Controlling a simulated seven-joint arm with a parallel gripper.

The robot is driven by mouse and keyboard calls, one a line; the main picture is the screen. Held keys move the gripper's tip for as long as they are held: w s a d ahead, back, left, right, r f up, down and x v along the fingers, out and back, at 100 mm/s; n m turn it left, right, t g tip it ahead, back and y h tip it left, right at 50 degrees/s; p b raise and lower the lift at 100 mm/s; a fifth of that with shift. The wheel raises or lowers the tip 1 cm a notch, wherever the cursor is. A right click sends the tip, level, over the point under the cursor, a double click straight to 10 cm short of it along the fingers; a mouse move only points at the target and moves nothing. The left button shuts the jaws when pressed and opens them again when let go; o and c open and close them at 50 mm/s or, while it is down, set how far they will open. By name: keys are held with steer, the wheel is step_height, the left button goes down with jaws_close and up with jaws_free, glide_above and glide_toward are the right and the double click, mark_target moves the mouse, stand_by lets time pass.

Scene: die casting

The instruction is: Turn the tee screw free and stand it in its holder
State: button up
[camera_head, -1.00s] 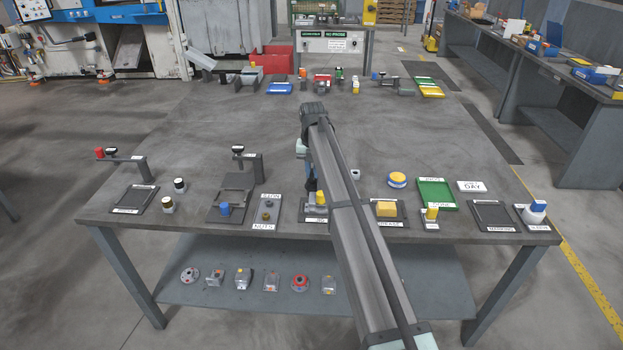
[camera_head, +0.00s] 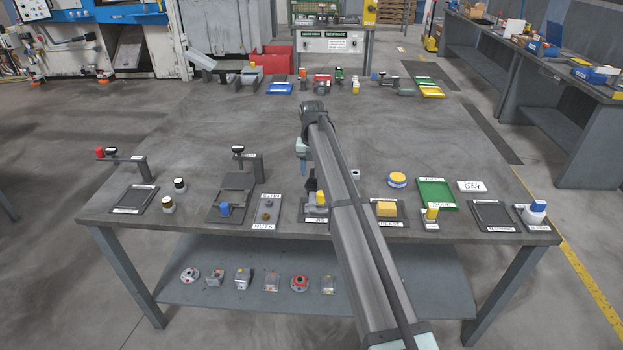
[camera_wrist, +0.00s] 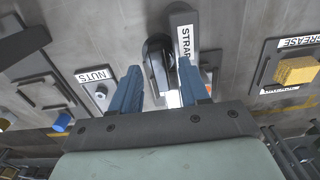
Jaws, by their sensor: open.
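My gripper (camera_wrist: 159,78) shows in the wrist view with its two blue fingers apart and nothing clasped between them. Just beyond the fingertips is a dark, round-topped part (camera_wrist: 157,50), next to a grey piece with a STRAP label (camera_wrist: 184,35). I cannot tell for sure whether the dark part is the tee screw. In the head view the station below my arm is a dark plate (camera_head: 309,217) with a yellow block (camera_head: 321,197) and a dark upright part (camera_head: 311,184). My arm covers its right side, and I cannot single out the screw's holder.
The NUTS plate (camera_head: 264,216) is close on the left, and the GREASE tray with a yellow sponge (camera_head: 386,209) is on the right. A clamp stand (camera_head: 250,167) rises farther left. The table's middle (camera_head: 220,125) is clear.

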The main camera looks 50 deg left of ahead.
step_height(320, 180, up, 9)
steer(key=shift+f, duration=0.2)
stand_by(0.9)
